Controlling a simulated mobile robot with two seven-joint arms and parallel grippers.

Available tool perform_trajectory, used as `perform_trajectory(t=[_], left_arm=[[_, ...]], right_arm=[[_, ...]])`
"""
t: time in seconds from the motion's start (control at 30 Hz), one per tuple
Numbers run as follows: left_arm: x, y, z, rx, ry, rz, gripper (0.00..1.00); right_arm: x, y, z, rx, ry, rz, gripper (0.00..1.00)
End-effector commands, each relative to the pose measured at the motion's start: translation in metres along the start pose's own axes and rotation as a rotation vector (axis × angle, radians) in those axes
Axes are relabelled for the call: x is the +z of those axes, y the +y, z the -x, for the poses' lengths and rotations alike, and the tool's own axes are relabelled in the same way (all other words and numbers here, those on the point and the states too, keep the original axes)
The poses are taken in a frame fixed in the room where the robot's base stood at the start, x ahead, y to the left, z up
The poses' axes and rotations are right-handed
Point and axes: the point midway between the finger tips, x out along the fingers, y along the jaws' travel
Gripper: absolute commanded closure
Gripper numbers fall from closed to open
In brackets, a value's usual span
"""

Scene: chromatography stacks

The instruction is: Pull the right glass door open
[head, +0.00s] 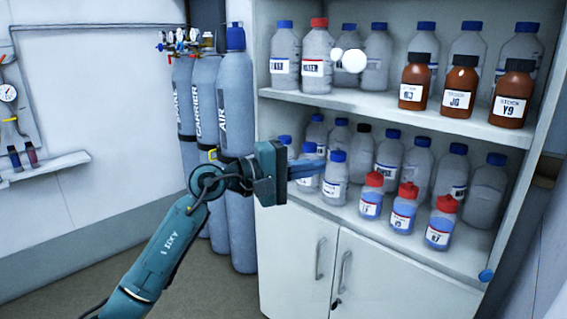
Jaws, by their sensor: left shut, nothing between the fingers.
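The tall white cabinet (345,222) has an open-looking upper part with two shelves of bottles. I cannot make out a glass pane, its edge or its handle clearly; two white round spots show in front of the upper bottles and may be reflections. My left gripper (318,167) is shut and empty, pointing right in front of the lower shelf's left end. It covers part of the bottles there. I cannot tell whether it touches anything. My right gripper is not in view.
Brown bottles (461,88) stand on the upper shelf and red-capped bottles (404,210) on the lower. Closed lower doors with handles (345,271) lie below. Tall gas cylinders (237,105) stand left of the cabinet, behind my arm. A small blue object (486,275) shows at the shelf's lower right.

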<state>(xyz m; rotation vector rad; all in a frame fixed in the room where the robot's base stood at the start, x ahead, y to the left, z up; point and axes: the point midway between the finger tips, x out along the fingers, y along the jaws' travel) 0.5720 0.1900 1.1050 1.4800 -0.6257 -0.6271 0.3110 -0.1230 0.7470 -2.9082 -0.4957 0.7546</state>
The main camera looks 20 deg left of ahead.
Motion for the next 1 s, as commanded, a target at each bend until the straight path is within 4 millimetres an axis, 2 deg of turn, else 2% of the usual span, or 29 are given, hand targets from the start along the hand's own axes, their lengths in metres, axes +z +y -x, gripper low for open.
perform_trajectory(t=[0.1,0.3,1.0], left_arm=[[0.020,0.001,0.009,0.000,-0.002,0.001,1.00],[0.035,0.000,0.015,0.001,0.000,0.002,1.00],[0.036,-0.001,0.013,0.001,0.001,0.001,1.00]], right_arm=[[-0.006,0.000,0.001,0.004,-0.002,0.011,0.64],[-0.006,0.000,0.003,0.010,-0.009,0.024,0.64],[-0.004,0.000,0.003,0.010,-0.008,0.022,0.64]])
